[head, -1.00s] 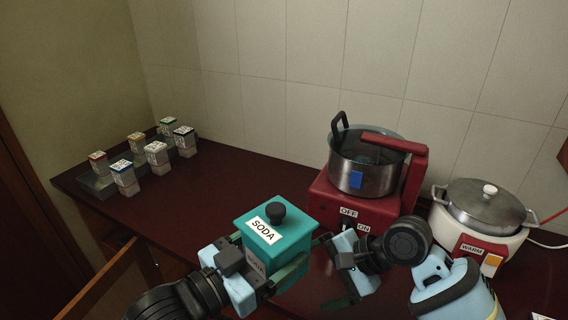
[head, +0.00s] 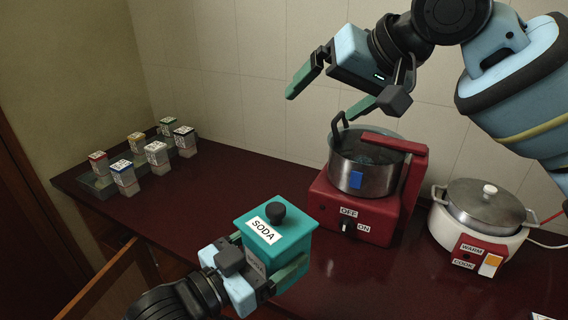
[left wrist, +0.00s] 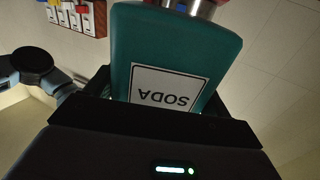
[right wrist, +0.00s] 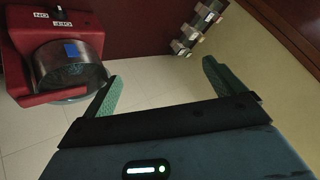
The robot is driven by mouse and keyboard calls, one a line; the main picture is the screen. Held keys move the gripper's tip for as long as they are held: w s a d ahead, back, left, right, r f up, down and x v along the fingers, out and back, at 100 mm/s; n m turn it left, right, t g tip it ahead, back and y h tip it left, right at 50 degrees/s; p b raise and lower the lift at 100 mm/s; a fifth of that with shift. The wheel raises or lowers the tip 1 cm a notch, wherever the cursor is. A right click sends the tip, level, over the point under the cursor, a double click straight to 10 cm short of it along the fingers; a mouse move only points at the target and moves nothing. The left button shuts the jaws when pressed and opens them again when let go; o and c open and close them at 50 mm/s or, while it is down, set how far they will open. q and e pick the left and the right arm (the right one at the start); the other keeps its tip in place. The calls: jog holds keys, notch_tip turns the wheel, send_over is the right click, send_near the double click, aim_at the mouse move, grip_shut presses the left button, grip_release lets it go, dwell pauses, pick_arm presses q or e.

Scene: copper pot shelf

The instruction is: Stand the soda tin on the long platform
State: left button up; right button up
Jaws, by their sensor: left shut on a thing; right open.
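The soda tin (head: 291,240) is a teal box with a dark knob lid and a white SODA label. My left gripper (head: 268,272) is shut on it and holds it upright at the front of the counter in the head view; its base is partly hidden. The tin also fills the top of the left wrist view (left wrist: 205,50). A low dark grey stand (head: 100,187) under small jars at the far left may be the long platform. My right gripper (head: 322,103) is open and empty, raised above and left of the pot; its spread fingers show in the right wrist view (right wrist: 162,72).
Several labelled jars (head: 156,156) stand on and beside the stand. A red burner (head: 340,205) holds a steel pot (head: 352,176). A white cooker (head: 480,235) with a lidded pot stands at right. The dark red counter (head: 200,200) is clear between jars and burner.

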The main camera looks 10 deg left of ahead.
notch_tip(320, 180, up, 5)
jog(key=s+a+n+h, duration=0.1)
jog(key=s+a+n, duration=0.1)
jog(key=s+n, duration=0.1)
jog(key=n+g+h, duration=0.4)
jog(key=g+h, duration=0.1)
send_near(276, 224)
jog(key=shift+t, duration=0.3)
jog(key=f, duration=0.3)
jog(key=w+f, duration=0.1)
jog(key=f, duration=0.3)
jog(key=a+f, duration=0.1)
jog(key=f, duration=0.3)
jog(key=shift+w, duration=0.2)
jog(key=shift+c, duration=0.3)
jog(key=c, duration=0.7)
jog(key=o, duration=0.8)
jog(key=shift+c, duration=0.2)
jog(key=shift+r, duration=0.1)
notch_tip(276, 224, up, 12)
jog(key=s+d, duration=0.1)
jog(key=shift+d, duration=0.2)
